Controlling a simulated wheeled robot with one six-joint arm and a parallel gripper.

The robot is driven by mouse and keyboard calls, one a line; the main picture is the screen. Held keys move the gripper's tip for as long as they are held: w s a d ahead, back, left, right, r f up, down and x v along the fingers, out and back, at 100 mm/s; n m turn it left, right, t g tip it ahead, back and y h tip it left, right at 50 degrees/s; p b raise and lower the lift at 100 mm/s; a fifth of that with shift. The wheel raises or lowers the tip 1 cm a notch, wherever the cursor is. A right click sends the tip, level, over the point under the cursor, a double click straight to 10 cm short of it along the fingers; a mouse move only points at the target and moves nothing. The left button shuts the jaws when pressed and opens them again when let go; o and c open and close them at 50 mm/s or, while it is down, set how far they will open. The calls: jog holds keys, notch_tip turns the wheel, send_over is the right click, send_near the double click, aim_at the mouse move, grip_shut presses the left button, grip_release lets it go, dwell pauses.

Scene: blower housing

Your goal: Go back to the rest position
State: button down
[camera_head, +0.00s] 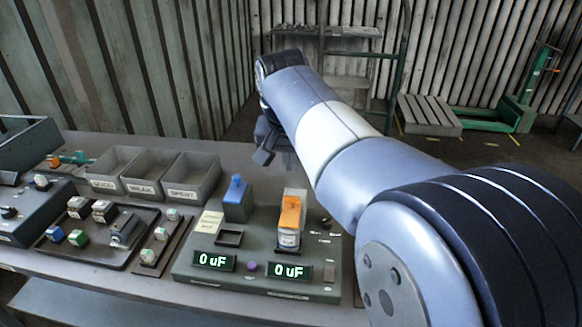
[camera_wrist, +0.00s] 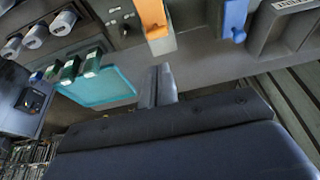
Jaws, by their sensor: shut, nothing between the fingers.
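My gripper (camera_wrist: 158,84) is shut and empty in the wrist view, its fingertips pointing toward the bench. In the head view my arm reaches toward the back, and the dark gripper end (camera_head: 265,143) shows partly, by the bench's far edge. The grey tester (camera_head: 205,277) stands at the front of the bench with two displays reading 0 uF. Its blue lever (camera_head: 236,190) and orange lever (camera_head: 290,212) stand up. A small white-labelled part (camera_head: 288,238) sits under the orange lever. The wrist view also shows the orange lever (camera_wrist: 153,18) and blue lever (camera_wrist: 235,18), apart from my fingers.
Three bins labelled GOOD (camera_head: 103,184), WEAK (camera_head: 142,189) and SHORT (camera_head: 183,195) stand at the back left. A dark tray (camera_head: 85,256) holds several small parts. A teal tray (camera_wrist: 105,90) shows in the wrist view. A pallet (camera_head: 428,116) lies on the floor behind.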

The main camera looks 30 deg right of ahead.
jog(key=shift+f, duration=0.15)
send_over(292, 197)
notch_tip(292, 197, down, 6)
jog(key=w+d+f, duration=0.2)
jog(key=w, duration=0.1)
jog(key=w+d+f+p, duration=0.1)
jog(key=w+f, duration=0.1)
jog(key=shift+d, duration=0.2)
jog(key=shift+w+d, duration=0.4)
jog(key=shift+w, duration=0.15)
jog(key=shift+s+a, duration=0.1)
